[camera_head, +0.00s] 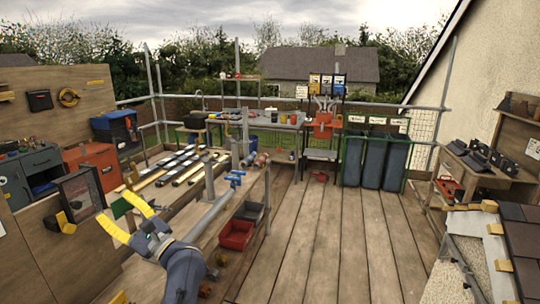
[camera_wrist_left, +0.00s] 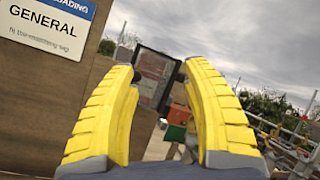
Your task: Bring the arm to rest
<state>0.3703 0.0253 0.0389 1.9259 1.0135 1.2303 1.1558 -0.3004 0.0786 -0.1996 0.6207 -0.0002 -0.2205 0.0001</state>
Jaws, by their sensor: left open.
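My left gripper (camera_head: 113,206) has two yellow ribbed fingers, spread apart, at the lower left of the head view. Its grey-blue arm comes up from the bottom edge. In the left wrist view the open fingers (camera_wrist_left: 160,66) point up, with nothing held between them. A black-framed panel (camera_head: 82,193) stands beyond the fingertips near the wooden board at left. It also shows behind the fingertips in the left wrist view (camera_wrist_left: 155,78), apparently untouched. My right gripper is in neither view.
A wooden board (camera_head: 60,230) stands close on the left. A grey post and pipe (camera_head: 210,212) lie right of the gripper, with a red bin (camera_head: 236,235) beyond. The plank deck (camera_head: 335,230) in the middle is clear. Roof tiles (camera_head: 523,235) are at lower right.

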